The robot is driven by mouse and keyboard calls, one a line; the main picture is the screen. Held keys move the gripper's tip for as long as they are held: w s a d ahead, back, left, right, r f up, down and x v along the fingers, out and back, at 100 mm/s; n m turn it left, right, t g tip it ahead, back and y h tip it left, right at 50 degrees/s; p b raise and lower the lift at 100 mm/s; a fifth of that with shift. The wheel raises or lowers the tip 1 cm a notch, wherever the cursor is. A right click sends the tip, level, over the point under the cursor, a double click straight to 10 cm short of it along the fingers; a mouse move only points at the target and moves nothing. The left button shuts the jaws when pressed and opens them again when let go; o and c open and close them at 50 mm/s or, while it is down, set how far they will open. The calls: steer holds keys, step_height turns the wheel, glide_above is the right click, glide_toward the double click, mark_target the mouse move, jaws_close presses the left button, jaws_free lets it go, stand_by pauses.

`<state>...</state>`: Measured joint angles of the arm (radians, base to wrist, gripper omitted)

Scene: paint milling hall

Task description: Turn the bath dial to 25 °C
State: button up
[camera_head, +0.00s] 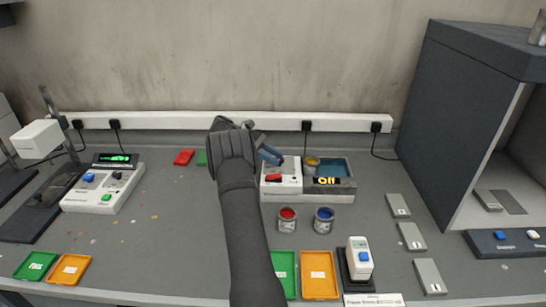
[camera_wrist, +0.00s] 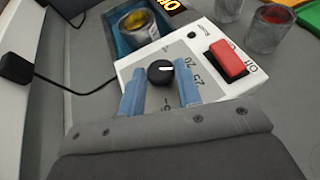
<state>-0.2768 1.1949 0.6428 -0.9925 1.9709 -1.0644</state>
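The bath (camera_head: 315,196) is a white and grey unit at the middle of the bench, with a blue basin and a display reading "Off" in orange. Its black dial (camera_wrist: 160,73), with a white pointer line, shows in the wrist view among printed numbers, 20 and 25 among them. The pointer lies roughly toward 20. A red switch (camera_wrist: 229,60) stands beside the dial. My gripper (camera_wrist: 160,95) is open, its blue fingers on either side of the dial; whether they touch it is unclear. In the head view my gripper (camera_head: 270,155) hides the dial.
A yellow paint can (camera_wrist: 137,27) sits in the basin. Red (camera_head: 288,217) and blue (camera_head: 324,220) paint cans stand in front of the bath. A white device (camera_head: 359,258) and an orange tray (camera_head: 319,275) are nearer. A white power strip (camera_head: 280,122) runs behind.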

steer(key=o, duration=0.3)
steer(key=shift+d, duration=0.1)
steer(key=shift+o, duration=0.2)
steer(key=shift+r, duration=0.15)
step_height(320, 180, up, 4)
steer(key=shift+f, duration=0.1)
steer(key=s+d+r, duration=0.5)
steer(key=d+r, duration=0.2)
steer(key=d, duration=0.3)
steer(key=shift+s, duration=0.35)
steer(key=shift+f, duration=0.1)
